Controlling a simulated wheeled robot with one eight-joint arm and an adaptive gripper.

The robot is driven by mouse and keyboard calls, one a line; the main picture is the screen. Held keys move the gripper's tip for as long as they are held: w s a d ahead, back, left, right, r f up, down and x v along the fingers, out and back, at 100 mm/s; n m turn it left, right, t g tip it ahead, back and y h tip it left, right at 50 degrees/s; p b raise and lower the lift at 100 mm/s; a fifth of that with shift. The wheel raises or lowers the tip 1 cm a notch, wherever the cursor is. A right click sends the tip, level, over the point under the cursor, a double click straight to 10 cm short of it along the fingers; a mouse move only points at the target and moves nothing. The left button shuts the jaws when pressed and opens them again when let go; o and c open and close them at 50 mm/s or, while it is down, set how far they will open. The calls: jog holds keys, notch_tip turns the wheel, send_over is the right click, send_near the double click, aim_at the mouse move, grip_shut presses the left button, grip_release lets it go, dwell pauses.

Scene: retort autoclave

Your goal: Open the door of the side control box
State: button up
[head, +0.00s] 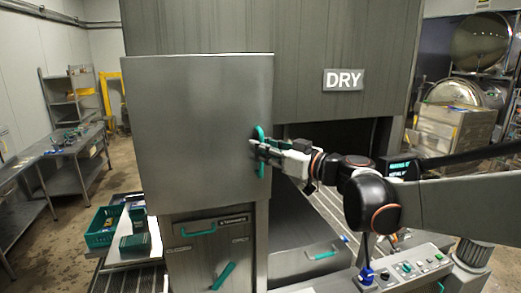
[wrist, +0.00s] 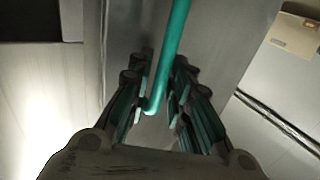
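The side control box is a large grey metal box, and its flat door (head: 195,130) faces me and looks shut in the head view. A teal bar handle (head: 261,170) stands upright near the door's right edge. My gripper (head: 255,146) is at this handle, reaching in from the right. In the wrist view, the handle (wrist: 172,50) runs between the two rows of fingers of my gripper (wrist: 160,98), with its lower end between the fingertips.
Below the box is a lower cabinet (head: 205,250) with teal handles. A button panel (head: 408,268) lies at the lower right. A green crate (head: 103,226) and a steel table (head: 78,178) stand at left. Behind is a large housing marked DRY (head: 343,80).

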jog(key=shift+w+a, duration=0.25)
jog(key=shift+c, duration=0.5)
grip_shut()
jog(key=shift+s, duration=0.1)
